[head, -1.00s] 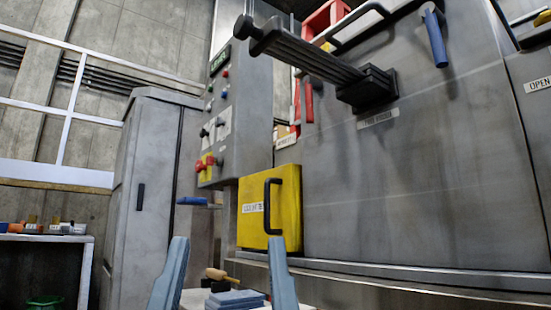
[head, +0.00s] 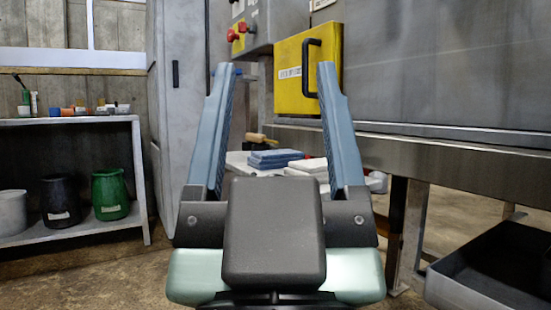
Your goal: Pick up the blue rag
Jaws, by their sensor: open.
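The blue rag (head: 275,157) is a folded blue stack lying on a pale tabletop (head: 238,160). It shows between and beyond the two fingers of my gripper (head: 272,72). The rag is apart from both fingers. The lower part of the tabletop is hidden behind my gripper's body.
A folded white cloth (head: 308,166) lies right of the rag, and a wooden handle (head: 254,138) lies behind it. The steel compactor ledge (head: 450,160) and yellow panel (head: 306,75) stand at right. A shelf (head: 70,121) with buckets is at left.

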